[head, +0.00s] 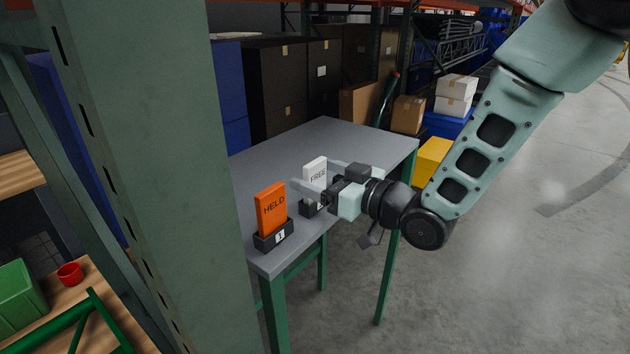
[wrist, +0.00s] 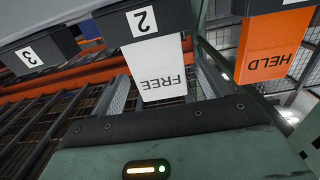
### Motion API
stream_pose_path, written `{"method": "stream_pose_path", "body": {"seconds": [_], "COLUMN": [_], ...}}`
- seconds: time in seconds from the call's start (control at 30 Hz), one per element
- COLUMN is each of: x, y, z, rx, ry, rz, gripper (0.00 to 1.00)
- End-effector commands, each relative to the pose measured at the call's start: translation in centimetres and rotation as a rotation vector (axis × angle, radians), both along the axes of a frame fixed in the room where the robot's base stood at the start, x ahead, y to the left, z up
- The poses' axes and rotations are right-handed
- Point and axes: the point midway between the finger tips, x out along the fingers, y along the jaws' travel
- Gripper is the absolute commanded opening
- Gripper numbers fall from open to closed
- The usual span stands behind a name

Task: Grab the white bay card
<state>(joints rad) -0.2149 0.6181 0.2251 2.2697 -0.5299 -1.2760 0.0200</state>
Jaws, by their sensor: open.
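The white bay card (head: 315,169), marked FREE, stands upright in a dark holder (head: 310,209) on the grey table. My gripper (head: 311,174) is open at the card, with one light finger in front of it and the other near its far side. The near finger hides part of the card, and I cannot tell whether either finger touches it. In the wrist view the white card (wrist: 158,76) appears upside down in the holder numbered 2 (wrist: 143,22), ahead of my gripper's body.
An orange HELD card (head: 271,209) stands in holder 1 (head: 274,235), close to the left of my gripper. Holder 3 (wrist: 38,52) shows in the wrist view. The table (head: 325,137) is clear behind the cards. A green post (head: 150,150) rises at left.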

Motion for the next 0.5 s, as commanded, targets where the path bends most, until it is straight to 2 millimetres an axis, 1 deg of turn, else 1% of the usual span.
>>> {"method": "stream_pose_path", "body": {"seconds": [0.03,0.2,0.47,0.5], "x": [0.4,1.6,1.8,1.8], "y": [0.8,2.2,2.4,2.4], "z": [0.4,0.2,0.1,0.1], "rx": [0.001,0.000,0.000,0.000], "ry": [0.001,0.000,0.000,0.000], "rz": [0.001,0.000,-0.001,-0.001], "gripper": [0.76,0.76,0.76,0.68]}}
